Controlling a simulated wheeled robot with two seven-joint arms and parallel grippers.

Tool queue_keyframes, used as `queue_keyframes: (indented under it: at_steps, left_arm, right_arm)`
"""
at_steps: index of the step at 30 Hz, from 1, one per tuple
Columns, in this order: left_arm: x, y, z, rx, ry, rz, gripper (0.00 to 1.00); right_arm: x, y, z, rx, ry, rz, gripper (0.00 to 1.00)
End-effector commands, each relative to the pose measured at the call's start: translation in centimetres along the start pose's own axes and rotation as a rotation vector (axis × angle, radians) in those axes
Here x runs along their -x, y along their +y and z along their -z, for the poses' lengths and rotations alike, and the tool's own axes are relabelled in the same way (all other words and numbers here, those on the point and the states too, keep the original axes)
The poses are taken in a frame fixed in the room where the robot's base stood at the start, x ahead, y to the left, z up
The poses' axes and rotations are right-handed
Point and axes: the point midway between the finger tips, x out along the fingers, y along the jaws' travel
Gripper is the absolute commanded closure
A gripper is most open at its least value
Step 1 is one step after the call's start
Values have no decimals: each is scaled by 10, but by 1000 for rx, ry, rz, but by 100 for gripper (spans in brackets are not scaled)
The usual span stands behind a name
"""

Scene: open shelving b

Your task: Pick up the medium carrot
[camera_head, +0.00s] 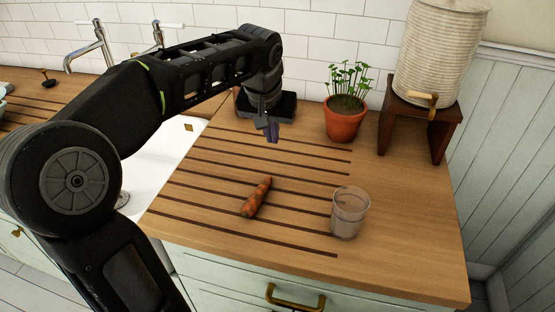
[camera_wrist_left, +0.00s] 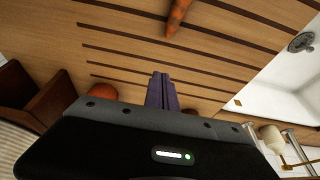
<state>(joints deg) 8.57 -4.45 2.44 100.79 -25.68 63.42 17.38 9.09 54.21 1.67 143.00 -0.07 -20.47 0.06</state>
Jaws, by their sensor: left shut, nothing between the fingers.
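The carrot (camera_head: 257,197) is orange with darker patches and lies on the grooved wooden counter, left of a clear glass. It also shows in the left wrist view (camera_wrist_left: 178,17), at the top edge, partly cut off. My left gripper (camera_head: 272,135) is above the counter, behind the carrot and apart from it. Its fingers are together and empty, and they also show in the left wrist view (camera_wrist_left: 161,80). My right gripper is in neither view.
The clear glass (camera_head: 350,211) stands close to the carrot's right. A potted plant (camera_head: 345,122) and a ribbed beige dispenser on a dark wooden stand (camera_head: 420,113) are at the back right. A white sink (camera_head: 152,170) and taps (camera_head: 92,47) are at the left. The counter's front edge is near.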

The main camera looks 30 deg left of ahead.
Motion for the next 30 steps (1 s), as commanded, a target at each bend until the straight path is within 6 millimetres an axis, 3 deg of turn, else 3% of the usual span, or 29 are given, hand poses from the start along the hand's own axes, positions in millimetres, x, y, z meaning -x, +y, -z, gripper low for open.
queue_keyframes:
  at_steps: [11,17,26,30]
  left_arm:
    - [-11,0,0,0,-3,1,100]
    - [-40,0,-1,-1,-5,1,100]
    - [-101,0,-1,-1,-5,0,100]
    - [-92,0,-20,0,1,0,100]
  right_arm:
    - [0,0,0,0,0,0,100]
    - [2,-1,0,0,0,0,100]
    - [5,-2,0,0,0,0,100]
    - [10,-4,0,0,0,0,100]
